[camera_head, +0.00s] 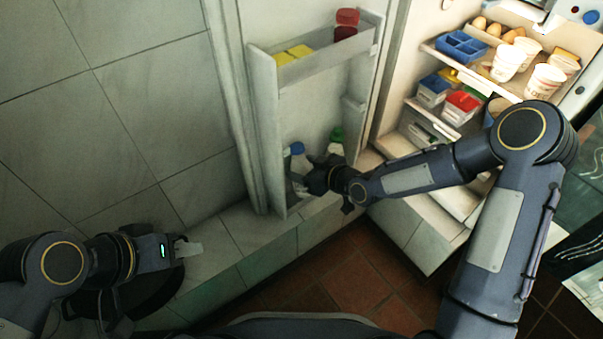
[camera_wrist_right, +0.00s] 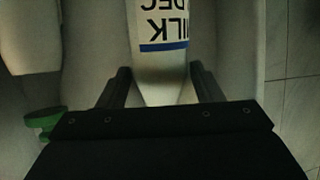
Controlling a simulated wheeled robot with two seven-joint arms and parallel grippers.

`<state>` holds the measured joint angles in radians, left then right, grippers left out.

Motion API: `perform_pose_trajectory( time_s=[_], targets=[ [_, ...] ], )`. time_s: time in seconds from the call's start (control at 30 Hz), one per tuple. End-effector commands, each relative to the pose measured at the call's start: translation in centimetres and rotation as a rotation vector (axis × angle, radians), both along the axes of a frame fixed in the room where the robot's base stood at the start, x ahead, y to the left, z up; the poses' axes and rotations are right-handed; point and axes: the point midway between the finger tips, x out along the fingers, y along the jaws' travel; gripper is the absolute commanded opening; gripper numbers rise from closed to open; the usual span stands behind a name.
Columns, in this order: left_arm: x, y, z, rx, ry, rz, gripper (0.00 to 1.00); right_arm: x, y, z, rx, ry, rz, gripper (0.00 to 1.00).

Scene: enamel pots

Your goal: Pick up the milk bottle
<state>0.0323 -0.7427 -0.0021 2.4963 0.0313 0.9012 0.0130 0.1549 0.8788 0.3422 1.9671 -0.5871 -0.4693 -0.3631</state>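The milk bottle (camera_head: 299,164) is white with a blue cap and stands in the low bin of the fridge door. In the right wrist view the milk bottle (camera_wrist_right: 162,62) shows dark lettering, upside down, and a blue stripe. My right gripper (camera_head: 308,181) is at this bottle; in its wrist view the right gripper (camera_wrist_right: 160,75) has one finger on each side of the bottle's tapering part, with narrow gaps showing. The bottle's top end is hidden behind the gripper body. My left gripper (camera_head: 190,248) is at lower left, away from the bottle; its finger opening is unclear.
A green-capped bottle (camera_head: 336,143) stands beside the milk bottle; its green cap (camera_wrist_right: 42,120) shows in the wrist view. An upper door shelf (camera_head: 318,62) holds yellow and red items. Fridge shelves with cups (camera_head: 508,62) and boxes stand at right. Tiled wall lies left.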

Motion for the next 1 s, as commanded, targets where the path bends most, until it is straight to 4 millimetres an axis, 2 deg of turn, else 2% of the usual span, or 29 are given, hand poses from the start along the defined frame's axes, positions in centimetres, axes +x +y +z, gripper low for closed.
perform_pose_trajectory(
  time_s=[0.07, 0.4, 0.73, 0.87, 1.0],
  targets=[
    [0.0, 0.0, 0.0, 0.0, 0.0, 0.0, 0.36, 0.0, 0.0, 0.0, 0.0, 0.0, 0.0, 0.49],
    [0.0, 0.0, 0.0, 0.0, 0.0, 0.0, 0.36, 0.1, 0.0, 0.2, 0.002, -0.005, 0.0, 0.04],
    [0.0, 0.0, 0.5, 0.0, 0.0, 0.0, 0.36, -0.1, -0.1, 0.8, 0.002, -0.005, 0.0, 0.03],
    [0.0, 0.0, 1.2, 0.0, 0.0, 0.0, 0.36, -0.2, -0.3, 1.9, 0.002, -0.008, -0.001, 0.03],
    [0.0, 0.0, 2.1, 0.0, 0.0, 0.0, 0.36, -0.2, -0.3, 4.0, 0.002, -0.008, -0.001, 0.03]
  ],
)
